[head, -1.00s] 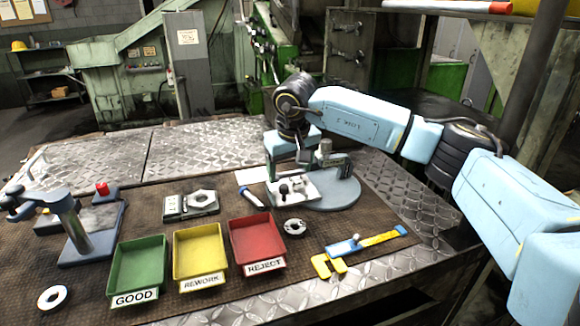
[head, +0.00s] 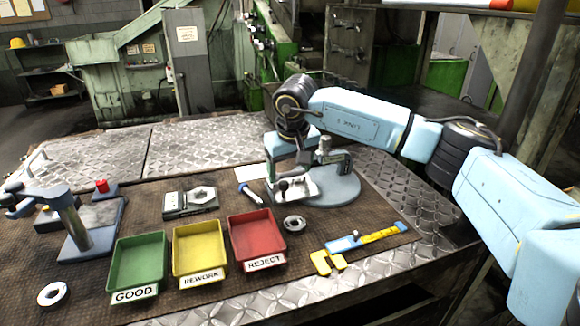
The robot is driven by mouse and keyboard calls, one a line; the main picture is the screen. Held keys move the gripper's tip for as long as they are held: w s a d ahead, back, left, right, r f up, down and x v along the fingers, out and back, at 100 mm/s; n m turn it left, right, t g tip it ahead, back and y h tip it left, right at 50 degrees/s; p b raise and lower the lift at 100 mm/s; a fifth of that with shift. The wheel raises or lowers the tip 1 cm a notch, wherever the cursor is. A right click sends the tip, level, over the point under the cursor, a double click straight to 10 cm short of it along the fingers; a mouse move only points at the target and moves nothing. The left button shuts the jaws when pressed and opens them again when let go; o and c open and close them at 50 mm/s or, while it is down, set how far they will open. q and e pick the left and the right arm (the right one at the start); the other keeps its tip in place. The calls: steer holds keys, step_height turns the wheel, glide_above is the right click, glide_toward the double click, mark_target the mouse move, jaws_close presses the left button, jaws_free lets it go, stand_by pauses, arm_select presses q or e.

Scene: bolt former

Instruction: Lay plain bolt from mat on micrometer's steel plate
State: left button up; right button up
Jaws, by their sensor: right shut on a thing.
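The micrometer stand has a round grey-blue base (head: 343,194) and an upright post. Its pale steel plate (head: 303,187) lies at the left of the base. My right gripper (head: 279,180) reaches down at the plate's left side, its jaws shut on a small piece, probably the plain bolt. A dark round head (head: 283,185) shows low over the plate's front edge. The bolt's shank and its exact contact with the plate are too small to tell. My left gripper is not in view.
A brown mat (head: 180,222) covers the table. Green (head: 138,268), yellow (head: 199,250) and red (head: 256,238) bins stand in front. A ring (head: 294,223), a marker (head: 250,193) and a yellow-blue caliper (head: 360,243) lie near the plate. A lever device (head: 78,236) stands at left.

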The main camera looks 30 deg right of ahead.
steer(key=shift+f, duration=0.25)
steer(key=o, duration=1.1)
